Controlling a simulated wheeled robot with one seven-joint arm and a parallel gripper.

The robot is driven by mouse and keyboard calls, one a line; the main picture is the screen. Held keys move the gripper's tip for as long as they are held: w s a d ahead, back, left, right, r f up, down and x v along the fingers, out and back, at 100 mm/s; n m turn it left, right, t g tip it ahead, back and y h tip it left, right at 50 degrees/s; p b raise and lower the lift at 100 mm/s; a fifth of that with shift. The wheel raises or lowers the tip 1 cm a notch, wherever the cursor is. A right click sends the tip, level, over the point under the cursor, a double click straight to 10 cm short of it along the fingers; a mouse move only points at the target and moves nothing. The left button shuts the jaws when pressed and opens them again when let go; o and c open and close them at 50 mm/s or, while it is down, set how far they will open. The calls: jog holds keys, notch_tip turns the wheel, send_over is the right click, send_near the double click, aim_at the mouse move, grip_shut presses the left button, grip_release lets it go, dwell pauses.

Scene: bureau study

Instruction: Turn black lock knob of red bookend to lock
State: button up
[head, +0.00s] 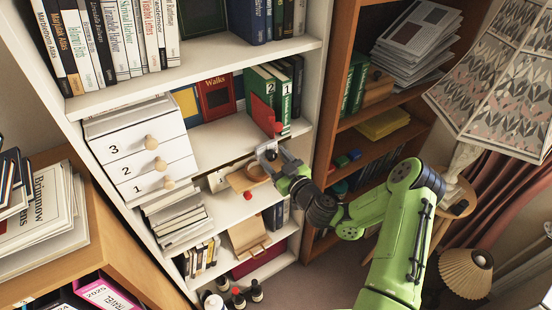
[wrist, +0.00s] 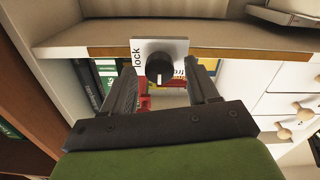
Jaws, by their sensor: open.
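A red bookend (head: 262,114) stands on the middle shelf of the white bookcase, against the green books numbered 1 and 2. In the wrist view, a black round knob (wrist: 159,67) sits on a pale plate (wrist: 176,47) marked "lock". Its white line points down in the picture, while the word runs along the plate's left side. My gripper (wrist: 160,72) is open, with one finger on each side of the knob and a visible gap to both. In the head view my gripper (head: 272,154) is at the shelf edge below the bookend and hides most of the knob.
A white drawer unit (head: 140,150) with wooden knobs stands left of my gripper. A wooden item (head: 247,178) lies on the shelf below. A brown bookcase (head: 345,120) and a patterned lamp (head: 500,80) stand at the right. Clear floor (head: 320,283) shows at the bottom.

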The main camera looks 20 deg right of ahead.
jog(key=c, duration=1)
jog(key=shift+c, duration=0.2)
jog(key=shift+m+b, duration=0.3)
jog(key=m+b, duration=0.2)
jog(key=shift+f+m, duration=0.15)
jog(key=shift+m, duration=0.15)
jog(key=m+b, duration=0.2)
jog(key=m, duration=0.3)
jog(key=shift+d+b, duration=0.1)
jog(key=shift+b, duration=0.3)
jog(key=m, duration=0.5)
jog(key=shift+b, duration=0.4)
jog(key=shift+m, duration=2.3)
